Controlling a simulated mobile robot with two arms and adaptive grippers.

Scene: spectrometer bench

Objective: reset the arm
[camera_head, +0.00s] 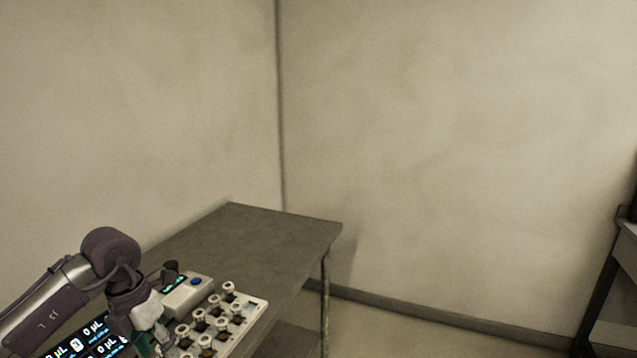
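My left arm comes in from the lower left and bends down at a dark wrist joint. My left gripper (150,335) is low in the view, beside a white rack of vials (262,306). Its fingers are small and partly lost among the things around them, so I cannot tell whether they are open or hold anything. My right arm and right gripper are not in view.
The grey table (255,236) stands in the room's corner, and its far part is bare. A small white device (188,296) with a blue button sits behind the vials. A screen reading 0 µL (92,342) is at the lower left. Another bench (626,250) stands at the right edge.

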